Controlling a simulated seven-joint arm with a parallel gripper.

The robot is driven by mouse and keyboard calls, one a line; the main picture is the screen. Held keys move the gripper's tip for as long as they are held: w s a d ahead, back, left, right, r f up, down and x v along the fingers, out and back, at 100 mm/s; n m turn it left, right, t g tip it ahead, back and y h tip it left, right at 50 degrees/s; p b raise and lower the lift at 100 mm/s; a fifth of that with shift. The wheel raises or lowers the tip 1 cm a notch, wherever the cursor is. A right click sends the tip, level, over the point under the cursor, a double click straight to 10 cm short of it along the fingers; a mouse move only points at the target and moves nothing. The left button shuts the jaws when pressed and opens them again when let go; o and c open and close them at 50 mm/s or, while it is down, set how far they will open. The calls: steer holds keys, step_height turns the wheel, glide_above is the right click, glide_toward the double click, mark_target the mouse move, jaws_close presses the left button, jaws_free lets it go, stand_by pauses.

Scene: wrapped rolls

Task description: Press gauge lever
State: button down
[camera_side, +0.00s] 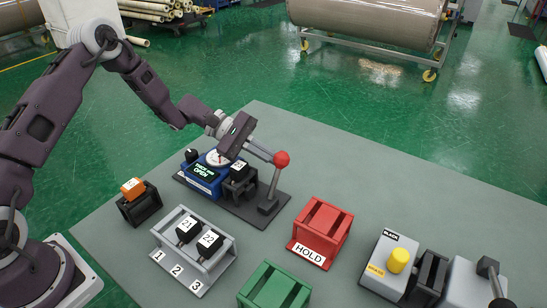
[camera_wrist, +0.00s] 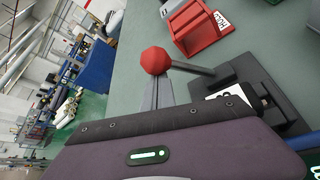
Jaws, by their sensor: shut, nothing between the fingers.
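The gauge (camera_side: 200,172) is a blue unit on a dark base plate, and its display reads OPEN. Its lever ends in a red ball knob (camera_side: 281,158) and stands raised from a dark pivot block at the plate's right end. The knob also shows in the wrist view (camera_wrist: 155,60), with the lever arm running right from it. A black roll holder with a white label (camera_side: 239,166) sits in the gauge beside the display. My gripper (camera_side: 270,154) is shut and empty, its grey fingertips at the knob; I cannot tell whether they touch. The fingers show below the knob in the wrist view.
A grey rack (camera_side: 196,262) marked 1, 2, 3 holds blocks labelled 21 and 22. A red HOLD stand (camera_side: 323,228), a green stand (camera_side: 275,289) and an orange-topped block (camera_side: 134,188) stand nearby. A yellow-button station (camera_side: 398,262) is at the right. The table's back right is clear.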

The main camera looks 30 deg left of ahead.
steer(key=s+r+m+t+h, duration=0.1)
steer(key=s+m+t, duration=0.3)
steer(key=s, duration=0.6)
steer(key=shift+s+r+m+h, duration=0.15)
steer(key=shift+r+m+h, duration=0.25)
steer(key=shift+m, duration=0.9)
steer(key=shift+s+d+f, duration=0.1)
steer(key=shift+s+f, duration=0.05)
steer(key=f+v, duration=0.1)
steer(key=v, duration=0.9)
